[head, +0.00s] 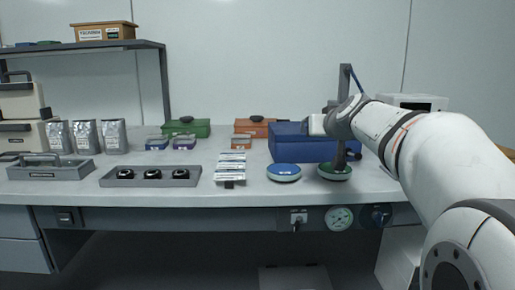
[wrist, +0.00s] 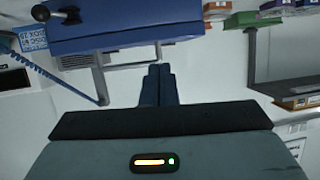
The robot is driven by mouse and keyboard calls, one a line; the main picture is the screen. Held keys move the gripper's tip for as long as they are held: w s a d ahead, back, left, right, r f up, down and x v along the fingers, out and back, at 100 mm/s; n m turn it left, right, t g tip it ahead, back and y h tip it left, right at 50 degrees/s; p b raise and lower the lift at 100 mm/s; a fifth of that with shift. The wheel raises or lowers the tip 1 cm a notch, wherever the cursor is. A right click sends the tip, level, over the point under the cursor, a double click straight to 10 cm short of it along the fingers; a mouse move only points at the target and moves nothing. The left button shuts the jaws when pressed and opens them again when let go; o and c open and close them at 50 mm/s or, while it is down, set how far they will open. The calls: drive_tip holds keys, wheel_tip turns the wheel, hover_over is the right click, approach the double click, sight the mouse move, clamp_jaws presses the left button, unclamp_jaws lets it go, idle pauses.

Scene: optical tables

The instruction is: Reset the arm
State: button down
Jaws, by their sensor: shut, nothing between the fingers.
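My arm (head: 440,150) reaches in from the right in the head view, with its wrist end (head: 345,118) raised over the right part of the bench, in front of the blue case (head: 288,150). My gripper (wrist: 158,72) shows in the wrist view with its two dark fingers together and nothing between them. The blue case also shows beyond the fingertips in the wrist view (wrist: 140,28). In the head view the gripper is small and dark and hard to make out against the things behind it.
A blue-topped disc (head: 284,171) and a green-topped disc (head: 334,172) lie on the bench (head: 250,195) near the arm. To the left are a grey tray (head: 110,183) with three black pieces, silver pouches (head: 86,136) and a shelf (head: 80,47). The bench's front strip is clear.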

drive_tip(key=s+a+g+p, duration=0.2)
drive_tip(key=s+g+p, duration=0.1)
drive_tip(key=s+p, duration=0.6)
drive_tip(key=s+a+r+g+p, duration=0.1)
drive_tip(key=s+g+p, duration=0.3)
drive_tip(key=s+p, duration=0.6)
drive_tip(key=s+a+g+h+p, duration=0.1)
drive_tip(key=s+g+p, duration=0.3)
drive_tip(key=s+p, duration=0.6)
drive_tip(key=s+a, duration=0.1)
drive_tip(key=s, duration=0.3)
drive_tip(key=shift+s+a+r, duration=0.25)
drive_tip(key=shift+s+a, duration=0.1)
drive_tip(key=shift+s, duration=0.05)
